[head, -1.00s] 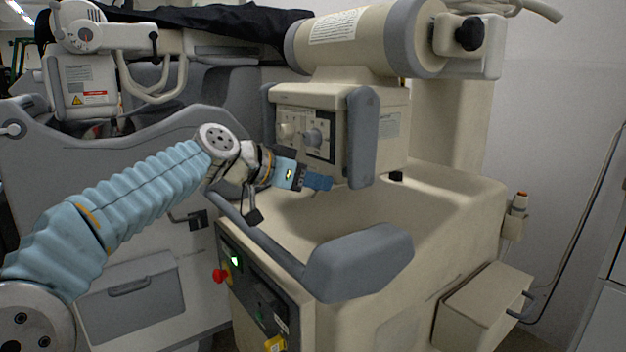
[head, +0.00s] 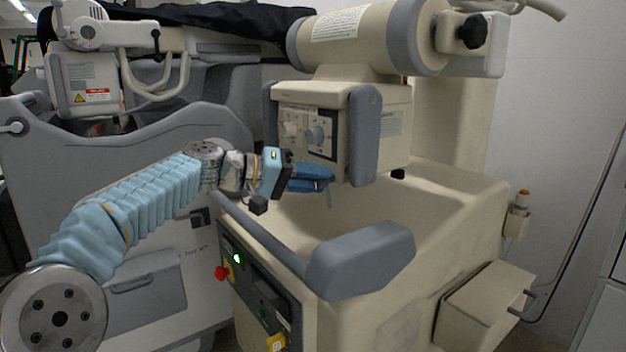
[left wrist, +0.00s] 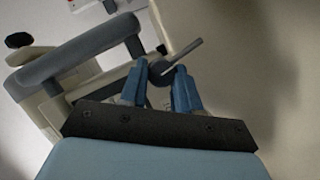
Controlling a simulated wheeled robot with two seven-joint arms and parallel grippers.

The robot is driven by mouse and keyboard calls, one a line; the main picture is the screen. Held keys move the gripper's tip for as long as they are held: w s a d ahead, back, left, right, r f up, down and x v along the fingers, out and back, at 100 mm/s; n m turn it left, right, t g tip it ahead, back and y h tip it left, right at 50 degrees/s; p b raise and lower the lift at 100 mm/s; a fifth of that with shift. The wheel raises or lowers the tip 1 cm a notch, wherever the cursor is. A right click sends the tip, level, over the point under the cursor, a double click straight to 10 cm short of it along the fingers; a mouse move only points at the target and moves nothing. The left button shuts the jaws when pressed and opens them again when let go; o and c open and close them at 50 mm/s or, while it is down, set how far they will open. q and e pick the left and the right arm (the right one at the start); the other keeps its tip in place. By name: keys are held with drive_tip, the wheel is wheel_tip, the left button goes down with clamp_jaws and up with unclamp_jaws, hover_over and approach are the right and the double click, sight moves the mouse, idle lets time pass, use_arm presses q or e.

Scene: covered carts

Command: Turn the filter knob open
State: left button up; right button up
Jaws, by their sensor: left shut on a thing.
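My left gripper (head: 326,179) is just below the front of the cream collimator head (head: 370,140), at its underside. In the left wrist view, my left gripper (left wrist: 161,72) has its two blue fingers closed around a small dark round knob with a grey lever (left wrist: 183,56), which looks like the filter knob. The lever points up and right there. In the head view, a thin grey piece (head: 329,198) hangs at the fingertips. Two round knobs, one cream (head: 291,129) and one grey (head: 316,134), sit on the head's front panel, apart from the fingers. My right gripper is out of view.
A grey handle bar (head: 360,258) runs below my left arm. A red stop button (head: 221,272) is on the control panel. Another grey cart (head: 120,160) fills the left.

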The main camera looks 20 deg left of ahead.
use_arm(q)
drive_tip(key=shift+n+h, duration=0.4)
drive_tip(key=shift+n, duration=0.3)
clamp_jaws()
drive_tip(key=o, duration=1)
unclamp_jaws()
drive_tip(key=shift+d+f, duration=0.1)
drive_tip(key=shift+o, duration=0.2)
drive_tip(key=v, duration=1.4)
